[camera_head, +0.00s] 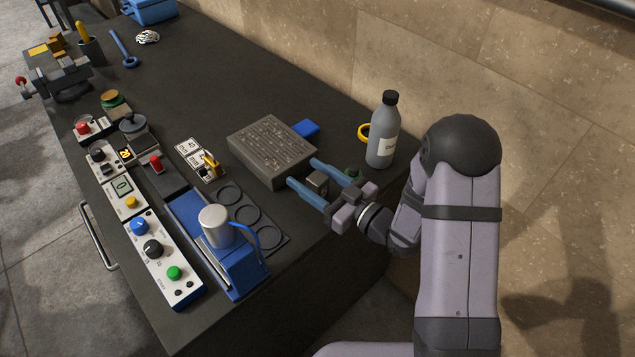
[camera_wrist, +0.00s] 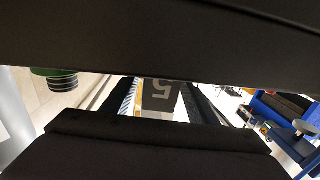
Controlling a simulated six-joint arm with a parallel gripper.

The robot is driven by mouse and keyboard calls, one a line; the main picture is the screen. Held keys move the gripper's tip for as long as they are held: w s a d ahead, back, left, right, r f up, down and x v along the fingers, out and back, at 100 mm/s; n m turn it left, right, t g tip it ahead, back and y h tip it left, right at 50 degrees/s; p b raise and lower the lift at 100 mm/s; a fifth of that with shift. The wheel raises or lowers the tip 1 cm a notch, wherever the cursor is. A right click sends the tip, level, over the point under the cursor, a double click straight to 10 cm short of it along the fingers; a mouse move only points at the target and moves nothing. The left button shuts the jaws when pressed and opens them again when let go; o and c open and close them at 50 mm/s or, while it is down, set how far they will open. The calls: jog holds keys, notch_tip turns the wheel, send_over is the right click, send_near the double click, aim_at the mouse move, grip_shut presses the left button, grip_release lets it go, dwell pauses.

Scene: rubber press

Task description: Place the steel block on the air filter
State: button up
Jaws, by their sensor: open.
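The steel block (camera_head: 317,182) is a small grey block standing on the dark bench. My gripper (camera_head: 308,178) is open, with one blue finger on each side of the block. In the wrist view the block (camera_wrist: 160,95) shows a pale "5" between my fingers, with gaps on both sides. Its lower part is hidden there by a dark part in front. A grey rectangular slab with a slotted top (camera_head: 270,148) lies just beyond my fingers; it looks most like the air filter, but I cannot be certain. Its top is bare.
A grey bottle with a black cap (camera_head: 384,135) stands right of my gripper, near a yellow ring (camera_head: 364,132). A blue object (camera_head: 305,129) lies behind the slab. A blue press (camera_head: 228,245) and white control boxes (camera_head: 163,259) stand at the left.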

jog(key=shift+x, duration=0.85)
grip_shut()
jog(key=shift+r, duration=0.15)
notch_tip(320, 180, up, 10)
dwell(0.5)
